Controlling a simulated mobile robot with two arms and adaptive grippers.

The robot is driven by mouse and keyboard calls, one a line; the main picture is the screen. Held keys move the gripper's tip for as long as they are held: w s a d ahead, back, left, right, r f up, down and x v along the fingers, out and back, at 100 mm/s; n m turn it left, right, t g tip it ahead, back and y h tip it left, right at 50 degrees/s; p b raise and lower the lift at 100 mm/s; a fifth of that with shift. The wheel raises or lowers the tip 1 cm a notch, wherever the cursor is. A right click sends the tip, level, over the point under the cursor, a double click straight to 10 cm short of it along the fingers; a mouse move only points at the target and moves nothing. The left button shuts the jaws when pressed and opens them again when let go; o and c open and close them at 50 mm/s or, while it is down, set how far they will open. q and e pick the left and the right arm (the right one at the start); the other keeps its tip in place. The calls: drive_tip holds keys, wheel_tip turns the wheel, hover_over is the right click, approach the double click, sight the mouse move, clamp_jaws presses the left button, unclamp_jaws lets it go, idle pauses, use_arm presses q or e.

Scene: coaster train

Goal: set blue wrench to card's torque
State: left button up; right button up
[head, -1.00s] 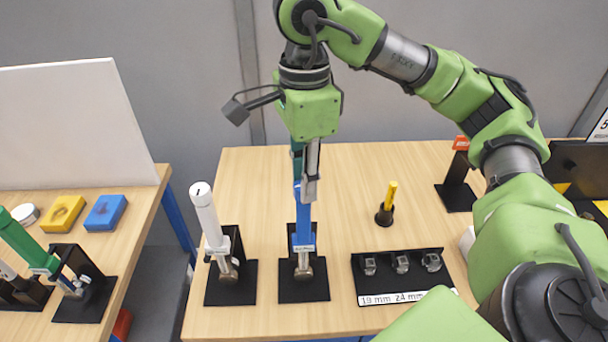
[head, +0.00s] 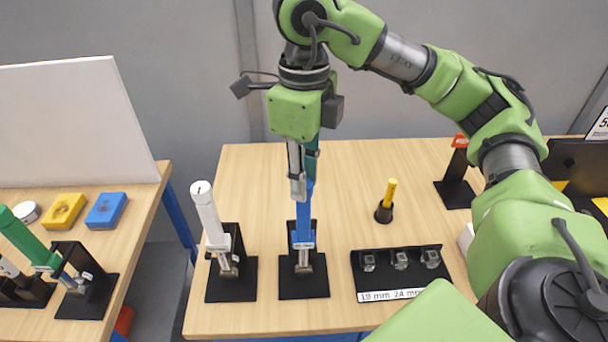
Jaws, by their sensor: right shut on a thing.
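The blue wrench (head: 304,224) stands upright in its black stand (head: 304,286) on the wooden table. My right gripper (head: 303,190) comes down from above and is shut on the top of the blue wrench. Its wrist partly hides the wrench's upper end. The wrench's scale setting is too small to read. A card showing a torque cannot be made out; only a cut-off white sign (head: 599,125) shows at the right edge. My left gripper is not in view.
A white wrench (head: 208,215) stands close on the left in its own stand. A socket rack (head: 402,270), a yellow-handled tool (head: 386,203) and a black stand with an orange top (head: 457,170) are to the right. A green wrench (head: 30,238) is on the left table.

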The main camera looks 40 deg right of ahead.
drive_tip(key=shift+m, duration=0.3)
drive_tip(key=o, duration=1.1)
drive_tip(key=shift+r, duration=0.1)
wheel_tip(320, 180, up, 12)
idle(0.4)
